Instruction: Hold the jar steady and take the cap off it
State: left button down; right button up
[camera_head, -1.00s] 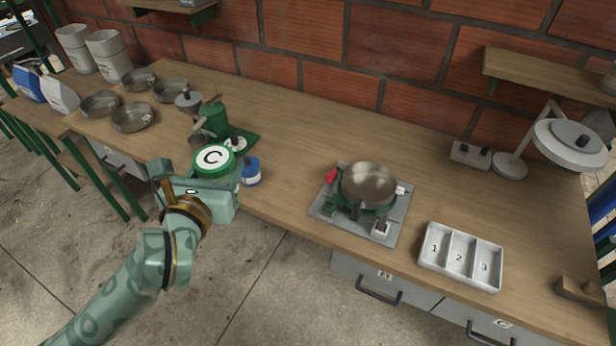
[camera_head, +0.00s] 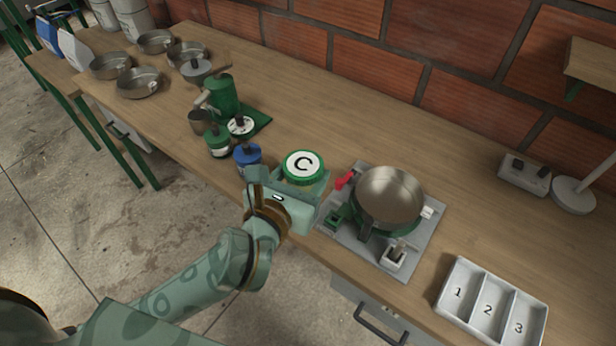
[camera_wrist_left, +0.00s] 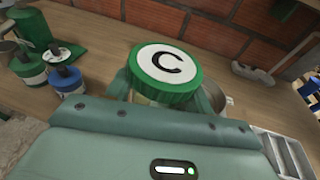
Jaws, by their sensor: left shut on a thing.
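The jar's cap (camera_head: 303,167) is a green disc with a white top marked "C"; it sits on the jar. It also shows in the left wrist view (camera_wrist_left: 166,66). My left gripper (camera_head: 304,186) is shut on the jar, just below the cap. The jar's body is mostly hidden behind the gripper and cap. The jar stands upright by the front edge of the wooden counter, left of the pan. I cannot tell whether it touches the counter. My right gripper is not in view.
A steel pan (camera_head: 389,194) stands on a grey plate (camera_head: 425,238) right of the jar. A numbered tray (camera_head: 452,277) is farther right. A blue jar (camera_head: 247,158), a green jar (camera_head: 217,141) and a green grinder (camera_head: 223,96) stand left. The counter behind the jar is clear.

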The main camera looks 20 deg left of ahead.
pick_arm(q)
jog(key=w+a+f+b, duration=0.1)
jog(key=w+f+b, duration=0.1)
jog(key=w+f, duration=0.2)
jog(key=w+a+f+b, duration=0.1)
jog(key=w+f+b, duration=0.1)
jog(key=w+f, duration=0.1)
jog(key=w+a+f+b, duration=0.1)
jog(key=w+f+b, duration=0.1)
jog(key=w+f, duration=0.2)
jog(key=shift+w+a+f, duration=0.2)
jog(key=shift+w+f, duration=0.1)
jog(key=shift+f, duration=0.35)
jog(key=shift+r, duration=0.2)
jog(key=shift+f, duration=0.2)
jog(key=c, duration=0.6)
grip_release()
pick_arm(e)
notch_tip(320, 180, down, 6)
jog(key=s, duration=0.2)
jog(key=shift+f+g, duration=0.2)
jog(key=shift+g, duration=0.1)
pick_arm(q)
jog(key=shift+r, duration=0.1)
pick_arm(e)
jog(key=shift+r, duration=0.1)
